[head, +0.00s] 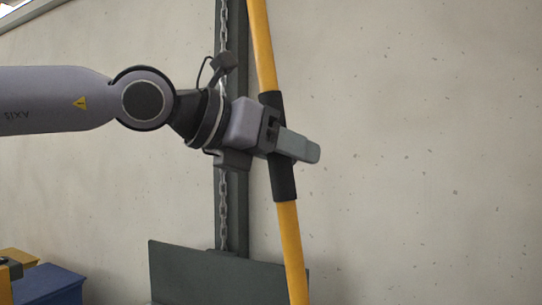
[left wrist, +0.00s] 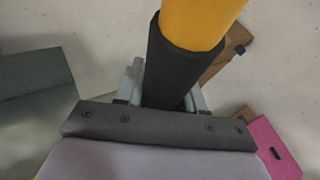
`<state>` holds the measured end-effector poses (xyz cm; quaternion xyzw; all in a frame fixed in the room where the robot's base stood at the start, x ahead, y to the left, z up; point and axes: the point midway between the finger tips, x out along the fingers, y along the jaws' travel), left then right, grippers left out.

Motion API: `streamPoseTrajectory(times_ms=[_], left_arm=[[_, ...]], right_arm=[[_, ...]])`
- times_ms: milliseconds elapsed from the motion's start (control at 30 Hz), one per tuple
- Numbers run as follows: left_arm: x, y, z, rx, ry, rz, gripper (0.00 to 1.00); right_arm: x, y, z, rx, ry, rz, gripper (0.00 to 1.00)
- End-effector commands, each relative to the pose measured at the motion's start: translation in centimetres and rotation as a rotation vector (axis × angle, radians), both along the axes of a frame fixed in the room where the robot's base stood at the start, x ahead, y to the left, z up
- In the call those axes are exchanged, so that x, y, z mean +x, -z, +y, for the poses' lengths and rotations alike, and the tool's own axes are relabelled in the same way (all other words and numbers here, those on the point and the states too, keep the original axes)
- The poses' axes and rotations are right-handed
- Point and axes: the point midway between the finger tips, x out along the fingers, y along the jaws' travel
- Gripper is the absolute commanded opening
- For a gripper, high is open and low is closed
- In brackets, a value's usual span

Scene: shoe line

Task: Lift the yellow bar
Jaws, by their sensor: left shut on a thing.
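The yellow bar (head: 263,48) runs from the top edge to the bottom edge of the head view, tilted a little off upright. Its middle has a black grip sleeve (head: 284,180). My left gripper (head: 294,146) is shut on the bar at this black sleeve, reaching in from the left. In the left wrist view the yellow bar (left wrist: 203,22) and its black sleeve (left wrist: 172,70) pass between the fingers, which are partly hidden behind the palm edge. The bar's two ends are out of view. My right gripper is not in view.
A dark post (head: 236,205) with a chain (head: 224,190) stands behind the bar, with a dark green panel (head: 200,272) low beside it. Blue and yellow boxes (head: 55,285) are at the lower left. A pink item (left wrist: 273,148) lies at lower right in the wrist view. The wall area right of the bar is clear.

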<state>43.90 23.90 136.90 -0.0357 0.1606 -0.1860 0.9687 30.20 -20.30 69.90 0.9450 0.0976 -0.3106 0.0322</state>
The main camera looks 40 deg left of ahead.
Motion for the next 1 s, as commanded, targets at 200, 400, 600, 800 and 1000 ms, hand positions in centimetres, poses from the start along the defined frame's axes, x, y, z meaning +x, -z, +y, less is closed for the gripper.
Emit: streamPoseTrajectory(times_ms=[200,400,600,800,1000], left_arm=[[0.0,-0.1,-1.3,0.035,0.000,0.010,0.00],[-0.1,-0.1,-1.6,0.042,0.001,0.012,0.00],[-0.1,-0.1,-1.6,0.042,0.001,0.012,0.00],[-0.1,-0.1,-1.5,0.042,0.001,0.012,0.59],[-0.1,-0.1,-1.5,0.042,0.001,0.011,0.59]], right_arm=[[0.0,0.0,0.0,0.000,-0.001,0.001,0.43],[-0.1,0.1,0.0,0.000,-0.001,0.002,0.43],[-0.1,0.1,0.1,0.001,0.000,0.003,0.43],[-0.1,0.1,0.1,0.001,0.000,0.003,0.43],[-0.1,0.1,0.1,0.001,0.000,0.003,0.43]])
